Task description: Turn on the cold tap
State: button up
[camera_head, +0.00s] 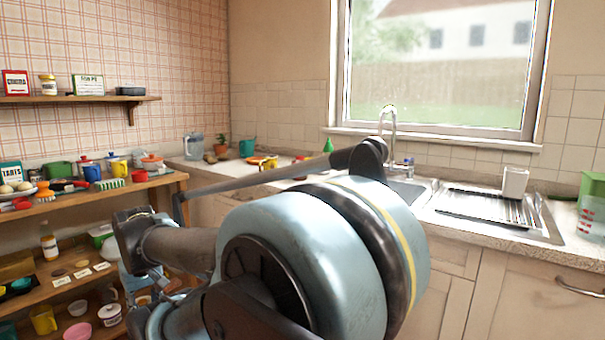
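A tall chrome faucet (393,125) with a curved neck stands at the back of the sink under the window. A small handle with a blue mark (408,161) sits at the right of its base. The left side of the faucet base is hidden behind my arm. The sink basin (408,190) shows only in part beyond my arm. My arm, with large pale blue joints, fills the lower middle of the view. I cannot make out the fingers of my gripper. No part of my arm visibly touches the tap handle.
A green box (592,190) and measuring jug (591,217) are at the far right. Wooden shelves (160,184) crowded with kitchenware stand at left. A green cone (328,145) stands near the window.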

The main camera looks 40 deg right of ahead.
aim_at(411, 161)
jog(key=z, duration=1.45)
